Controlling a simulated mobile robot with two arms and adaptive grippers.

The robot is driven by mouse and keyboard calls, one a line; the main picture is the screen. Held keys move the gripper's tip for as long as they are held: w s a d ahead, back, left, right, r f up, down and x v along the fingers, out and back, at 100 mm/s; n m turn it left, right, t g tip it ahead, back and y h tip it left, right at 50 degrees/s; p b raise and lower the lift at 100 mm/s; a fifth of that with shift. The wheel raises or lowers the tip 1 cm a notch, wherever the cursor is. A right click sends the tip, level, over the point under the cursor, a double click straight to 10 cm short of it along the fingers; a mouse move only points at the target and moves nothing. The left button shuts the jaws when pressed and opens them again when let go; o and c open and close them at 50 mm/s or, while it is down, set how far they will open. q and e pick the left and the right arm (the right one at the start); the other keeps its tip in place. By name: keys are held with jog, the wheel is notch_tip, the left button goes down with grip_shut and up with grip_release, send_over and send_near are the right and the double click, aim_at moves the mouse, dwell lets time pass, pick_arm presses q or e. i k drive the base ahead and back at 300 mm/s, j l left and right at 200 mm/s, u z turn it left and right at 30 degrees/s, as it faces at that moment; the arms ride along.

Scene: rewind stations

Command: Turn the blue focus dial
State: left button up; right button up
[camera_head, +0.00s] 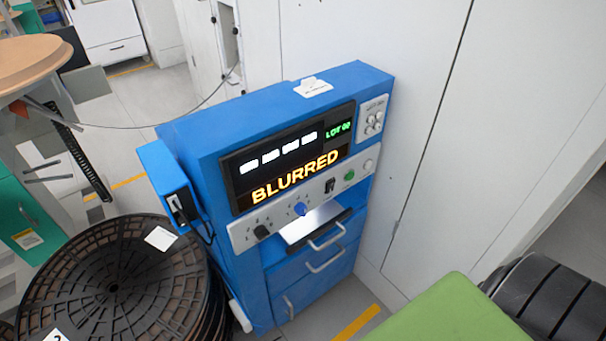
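The blue focus dial (300,208) is a small blue knob on the white control strip (285,216) of a blue machine (265,110). A black knob (261,232) is on the same strip to its left. Above the strip, the dark display (293,152) reads "BLURRED" in orange, with "LOT 02" in green at its upper right. The dial is unobstructed. Neither of my grippers shows in the head view.
A stack of black reels (120,285) stands left of the machine. A green-topped object (445,315) and a black ribbed cylinder (548,298) are at the lower right. A round wooden tabletop (30,62) is at upper left. White panels stand behind.

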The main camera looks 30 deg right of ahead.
aim_at(300, 208)
jog(key=l+z, duration=0.15)
jog(key=z, duration=0.25)
jog(key=l+z, duration=0.1)
jog(key=z, duration=0.3)
